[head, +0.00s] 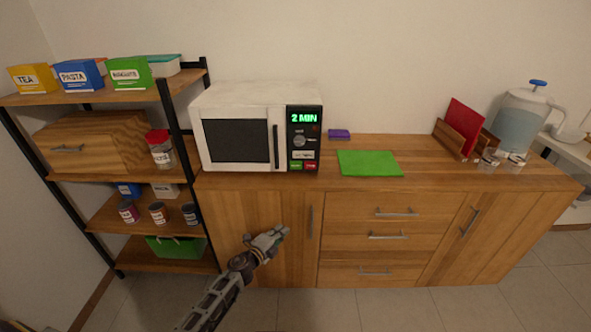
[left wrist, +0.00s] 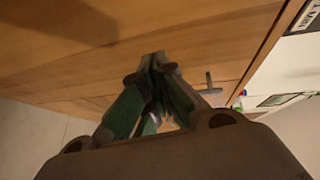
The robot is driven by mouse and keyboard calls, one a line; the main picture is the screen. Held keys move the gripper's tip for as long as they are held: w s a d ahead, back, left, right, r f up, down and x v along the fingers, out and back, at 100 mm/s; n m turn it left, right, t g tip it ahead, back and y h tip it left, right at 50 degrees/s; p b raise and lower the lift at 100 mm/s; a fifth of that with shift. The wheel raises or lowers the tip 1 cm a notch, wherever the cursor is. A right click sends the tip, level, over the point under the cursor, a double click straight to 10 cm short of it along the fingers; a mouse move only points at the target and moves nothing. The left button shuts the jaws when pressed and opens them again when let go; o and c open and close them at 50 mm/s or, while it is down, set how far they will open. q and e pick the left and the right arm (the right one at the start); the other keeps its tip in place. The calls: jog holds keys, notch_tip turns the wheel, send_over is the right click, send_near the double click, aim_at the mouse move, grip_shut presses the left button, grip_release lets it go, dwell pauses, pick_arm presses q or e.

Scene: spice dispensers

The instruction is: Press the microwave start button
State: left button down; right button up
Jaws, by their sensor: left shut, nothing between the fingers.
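The white microwave (head: 237,140) stands on the left part of the wooden counter, its door shut. Its black control panel (head: 304,138) on the right side shows "2 MIN" in green, with a dial below. Low on the panel are a green button (head: 296,166) and a red button (head: 311,166); their labels are too small to read surely. My left gripper (head: 284,232) is shut and empty, below the counter top in front of the cabinet door. In the left wrist view its fingertips (left wrist: 154,58) meet before the wood front. My right gripper is in neither view.
A shelf rack (head: 170,110) with boxes and jars stands left. A cabinet handle (head: 310,222) sticks out near my left gripper. A pitcher (head: 520,120) stands far right.

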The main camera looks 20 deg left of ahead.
aim_at(296, 183)
pick_arm(q)
jog(key=w+d+r+m+h+b, duration=0.1)
jog(key=d+r+m+h, duration=0.1)
jog(key=r+m, duration=0.4)
jog(key=w+d+r+m+h+b, duration=0.1)
jog(key=r+m, duration=0.4)
jog(key=r, duration=0.8)
jog(key=shift+w+d+r+m+t+h+b, duration=0.2)
jog(key=shift+w+d+m+t+h+b, duration=0.3)
jog(key=shift+d+h, duration=0.6)
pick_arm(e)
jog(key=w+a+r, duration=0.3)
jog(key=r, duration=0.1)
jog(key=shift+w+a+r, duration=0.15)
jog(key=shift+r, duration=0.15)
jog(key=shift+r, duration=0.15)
